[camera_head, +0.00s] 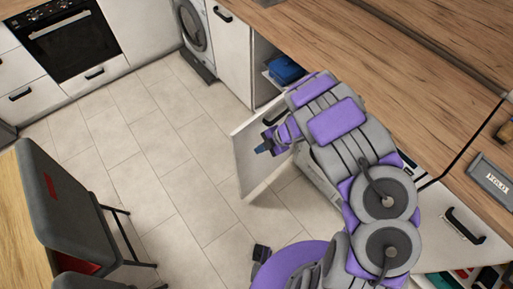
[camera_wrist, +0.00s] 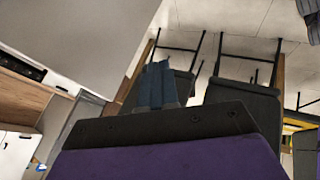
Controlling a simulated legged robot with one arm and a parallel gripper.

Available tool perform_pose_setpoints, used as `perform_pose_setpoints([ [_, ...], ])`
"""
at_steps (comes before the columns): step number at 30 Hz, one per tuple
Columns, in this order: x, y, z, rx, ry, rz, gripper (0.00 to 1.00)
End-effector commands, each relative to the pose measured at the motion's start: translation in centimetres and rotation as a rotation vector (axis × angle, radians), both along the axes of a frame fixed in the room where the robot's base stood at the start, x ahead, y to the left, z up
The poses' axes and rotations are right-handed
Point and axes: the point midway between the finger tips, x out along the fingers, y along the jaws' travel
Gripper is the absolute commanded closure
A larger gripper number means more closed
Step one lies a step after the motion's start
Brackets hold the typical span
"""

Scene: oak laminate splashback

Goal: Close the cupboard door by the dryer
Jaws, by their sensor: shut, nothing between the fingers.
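The cupboard door (camera_head: 246,158) stands open, swung out over the floor from the counter front. The open cupboard (camera_head: 265,58) shows shelves with a blue item (camera_head: 286,69) inside. The dryer (camera_head: 194,28) is to its left, past a closed white front. My gripper (camera_head: 260,149) is shut and empty, its blue fingertips overlapping the door panel in the head view; I cannot tell whether they touch it. The fingers (camera_wrist: 156,86) also show in the wrist view, pressed together, with a large pale panel (camera_wrist: 85,32), probably the door, at upper left. My arm hides the door's hinge side.
A dark chair (camera_head: 75,205) stands at the left by a wooden table (camera_head: 22,230). An oven (camera_head: 68,40) is at the back left. The tiled floor (camera_head: 165,140) between chair and door is clear. A lower drawer (camera_head: 465,222) is at the right.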

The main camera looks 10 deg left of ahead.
Motion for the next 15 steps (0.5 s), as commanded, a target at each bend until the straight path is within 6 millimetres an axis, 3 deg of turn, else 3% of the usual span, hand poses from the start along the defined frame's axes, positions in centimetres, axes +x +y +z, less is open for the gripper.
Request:
perform_pose_setpoints([
  [12, -0.5, 5.1, -6.7, 0.003, 0.0, 0.001, 1.0],
  [15, 0.5, 6.3, -6.6, 0.002, -0.004, -0.001, 1.0],
])
